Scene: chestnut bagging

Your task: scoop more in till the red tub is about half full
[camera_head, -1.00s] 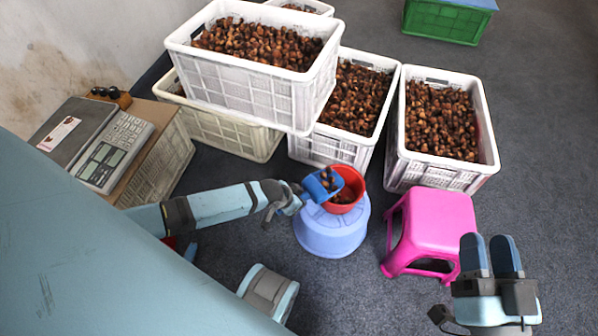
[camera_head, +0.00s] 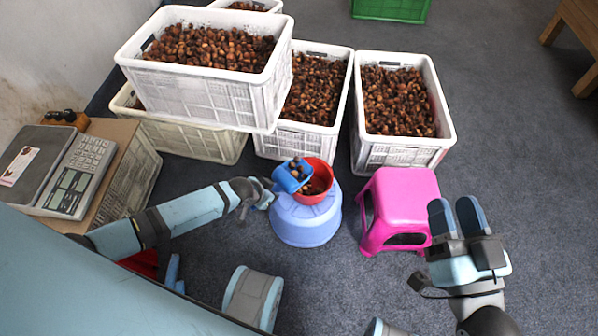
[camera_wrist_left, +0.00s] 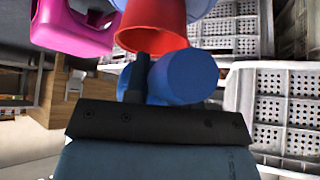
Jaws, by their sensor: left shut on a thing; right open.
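The red tub (camera_head: 318,186) stands on an upturned blue-violet basin (camera_head: 305,222); some chestnuts show inside, but the scoop hides part of it and I cannot tell how full it is. My left gripper (camera_head: 262,196) is shut on the blue scoop (camera_head: 290,178), which is tilted at the tub's left rim with chestnuts in it. In the left wrist view the scoop (camera_wrist_left: 182,78) is close in front of the gripper, with the red tub (camera_wrist_left: 150,25) just beyond. My right gripper (camera_head: 456,217) is open and empty, right of the pink stool.
White crates of chestnuts stand behind the tub: one stacked at left (camera_head: 200,92), one in the middle (camera_head: 300,140), one at right (camera_head: 402,152). A pink stool (camera_head: 405,200) is right of the basin. A scale (camera_head: 72,180) sits at left.

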